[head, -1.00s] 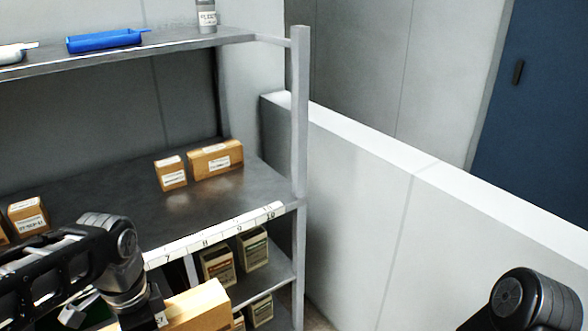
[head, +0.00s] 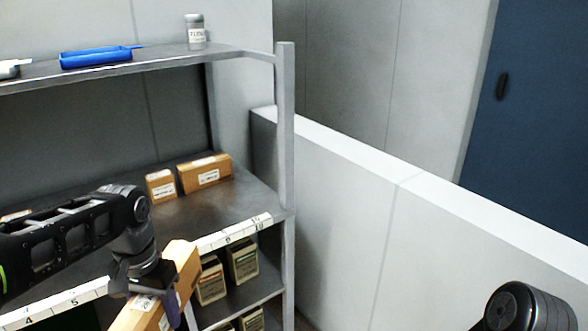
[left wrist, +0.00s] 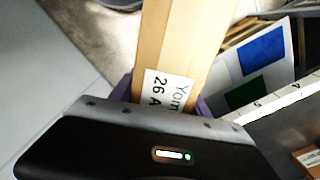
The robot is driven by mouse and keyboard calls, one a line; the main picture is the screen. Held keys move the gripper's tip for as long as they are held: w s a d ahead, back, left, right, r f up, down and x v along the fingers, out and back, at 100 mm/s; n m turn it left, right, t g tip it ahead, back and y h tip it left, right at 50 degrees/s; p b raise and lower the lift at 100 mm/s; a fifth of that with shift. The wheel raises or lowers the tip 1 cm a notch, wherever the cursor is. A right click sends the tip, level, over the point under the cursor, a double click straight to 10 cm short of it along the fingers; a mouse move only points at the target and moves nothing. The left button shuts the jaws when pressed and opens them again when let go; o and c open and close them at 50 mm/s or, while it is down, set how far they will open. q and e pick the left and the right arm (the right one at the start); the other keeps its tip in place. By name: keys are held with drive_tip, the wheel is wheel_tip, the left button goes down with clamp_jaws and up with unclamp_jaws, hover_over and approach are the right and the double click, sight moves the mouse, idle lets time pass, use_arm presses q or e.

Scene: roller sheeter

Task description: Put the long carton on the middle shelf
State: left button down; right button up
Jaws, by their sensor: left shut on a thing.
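My left gripper (head: 150,285) is shut on the long carton (head: 180,259), a tan box with a white label. It holds the carton in front of the shelf's numbered front edge, tilted in the head view. The carton also fills the top middle of the left wrist view (left wrist: 182,40), with its label near the jaws. The middle shelf (head: 220,205) is a dark grey board with a numbered white strip along its front. Part of my right arm shows at the lower right of the head view; its gripper is out of view.
Two small cartons stand on the middle shelf, one narrow (head: 160,186) and one wider (head: 205,174). A blue tray (head: 97,58) and a grey bottle (head: 195,32) are on the top shelf. A grey post (head: 286,140) bounds the right end. Boxes (head: 243,262) stand below.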

use_arm(q)
drive_tip(key=w+d+f+n, duration=0.1)
drive_tip(key=w+d+f, duration=0.8)
drive_tip(key=shift+w+d+f, duration=0.25)
drive_tip(key=shift+w+f, duration=0.05)
idle(0.6)
